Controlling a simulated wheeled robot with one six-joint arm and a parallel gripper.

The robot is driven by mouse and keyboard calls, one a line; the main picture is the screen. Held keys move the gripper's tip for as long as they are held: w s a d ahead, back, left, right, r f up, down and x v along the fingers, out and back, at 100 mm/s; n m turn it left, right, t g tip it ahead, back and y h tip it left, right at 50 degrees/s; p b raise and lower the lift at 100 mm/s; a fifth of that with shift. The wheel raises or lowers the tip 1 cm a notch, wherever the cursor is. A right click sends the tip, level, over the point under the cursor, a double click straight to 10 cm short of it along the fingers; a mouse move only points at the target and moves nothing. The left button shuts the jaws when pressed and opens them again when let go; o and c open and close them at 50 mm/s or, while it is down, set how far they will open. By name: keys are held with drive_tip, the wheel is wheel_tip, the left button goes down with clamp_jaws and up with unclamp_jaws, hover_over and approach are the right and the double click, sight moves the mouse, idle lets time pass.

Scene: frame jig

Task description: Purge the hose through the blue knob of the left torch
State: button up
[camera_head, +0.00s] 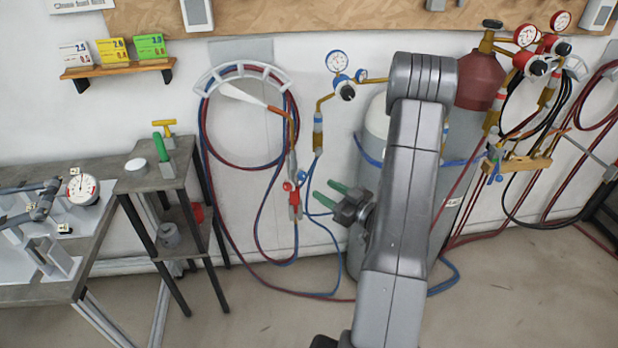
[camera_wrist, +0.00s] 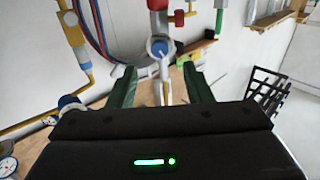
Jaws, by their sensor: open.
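The left torch (camera_head: 294,198) hangs upright on the wall below the hose hanger, with a red knob (camera_head: 287,186) on its left and a blue knob (camera_head: 301,175) on its upper right. My gripper (camera_head: 323,191) is open and empty, its green fingers pointing left toward the torch, a little right of the blue knob. In the wrist view, the blue knob (camera_wrist: 158,47) shows just beyond and between the tips of my open gripper (camera_wrist: 158,67). The fingers look apart from it. The red knob (camera_wrist: 180,17) shows near it there.
Red and blue hoses (camera_head: 204,125) hang in loops around the torch. A wall regulator (camera_head: 346,91) with a gauge and a pipe is above my gripper. Gas cylinders (camera_head: 372,158) stand behind my arm. A small side table (camera_head: 150,180) stands to the left; floor in front is mostly clear.

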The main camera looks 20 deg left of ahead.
sight(304, 178)
drive_tip(key=p+x, duration=0.1)
drive_tip(key=x, duration=0.6)
drive_tip(key=shift+a+p, duration=0.2)
drive_tip(key=shift+p, duration=0.1)
drive_tip(key=shift+c, duration=0.5)
drive_tip(key=c, duration=0.9)
drive_tip(key=shift+f+b, duration=0.1)
drive_tip(key=shift+b, duration=0.3)
